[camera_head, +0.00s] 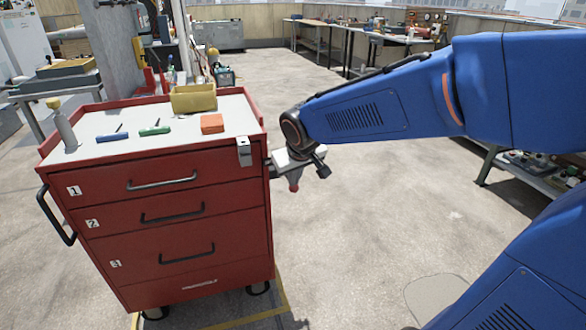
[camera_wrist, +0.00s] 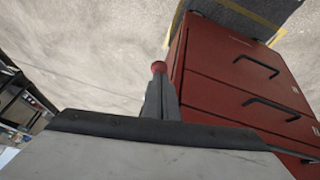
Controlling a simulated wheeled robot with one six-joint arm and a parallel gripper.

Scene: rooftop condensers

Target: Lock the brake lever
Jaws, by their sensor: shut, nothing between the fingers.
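A red tool cart (camera_head: 185,235) with numbered drawers stands at the left in the head view. It also shows at the right of the wrist view (camera_wrist: 225,70). My gripper (camera_head: 293,186) points down just right of the cart's upper right side. In the wrist view its grey fingers (camera_wrist: 159,74) are together, with a red tip at their end and nothing held. A small silver fitting (camera_head: 243,152) sits at the cart's top right front corner. Black casters (camera_head: 259,288) show under the cart. I cannot clearly make out a brake lever in either view.
A yellow bin (camera_head: 193,98), an orange block (camera_head: 212,123), two screwdrivers and a grey bottle (camera_head: 62,125) stand or lie on the cart top. A yellow line (camera_head: 250,320) marks the floor around the cart. The concrete floor right of the cart is clear.

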